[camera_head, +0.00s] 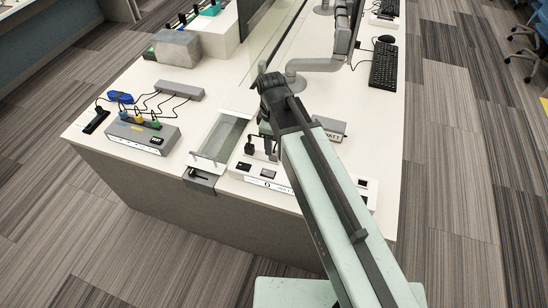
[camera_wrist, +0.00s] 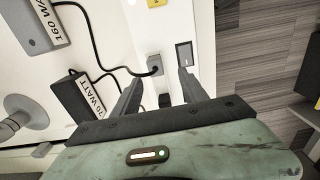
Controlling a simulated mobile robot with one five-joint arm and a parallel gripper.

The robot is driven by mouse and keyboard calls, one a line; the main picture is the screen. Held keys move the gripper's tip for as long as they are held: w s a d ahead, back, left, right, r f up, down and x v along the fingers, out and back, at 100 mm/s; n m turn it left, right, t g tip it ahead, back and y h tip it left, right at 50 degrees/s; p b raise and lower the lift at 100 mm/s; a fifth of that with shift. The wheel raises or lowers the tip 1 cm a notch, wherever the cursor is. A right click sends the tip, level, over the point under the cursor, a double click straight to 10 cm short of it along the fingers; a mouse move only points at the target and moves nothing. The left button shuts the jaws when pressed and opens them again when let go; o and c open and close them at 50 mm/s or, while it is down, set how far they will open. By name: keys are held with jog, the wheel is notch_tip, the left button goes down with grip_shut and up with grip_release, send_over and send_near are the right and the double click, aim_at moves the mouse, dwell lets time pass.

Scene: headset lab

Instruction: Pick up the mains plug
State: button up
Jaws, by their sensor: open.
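The mains plug (camera_wrist: 154,64) is a small dark grey block with a black cable, seen in the wrist view on the white surface beside a dark-framed socket. My gripper (camera_wrist: 160,76) is open. Its two dark fingers reach toward the plug, and the plug shows between and slightly beyond their tips. I cannot tell the height gap between the fingertips and the plug. In the head view a dark upright plug (camera_head: 249,146) stands on the white panel just left of my arm's end. My fingers are mostly hidden there.
A 70 watt adapter (camera_wrist: 74,97) and a 160 W adapter (camera_wrist: 42,25) lie left of my gripper in the wrist view. A grey box (camera_head: 145,137) with coloured plugs and a glass-topped recess (camera_head: 222,136) lie to the left in the head view. A keyboard (camera_head: 383,66) is far right.

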aim_at(274, 152)
jog(key=f+b, duration=0.4)
jog(key=f, duration=0.1)
jog(key=f+b, duration=0.2)
jog(key=b, duration=0.1)
jog(key=shift+w+d+f, duration=0.3)
jog(key=shift+w, duration=0.05)
jog(key=shift+r, duration=0.2)
jog(key=shift+c, duration=0.3)
grip_shut()
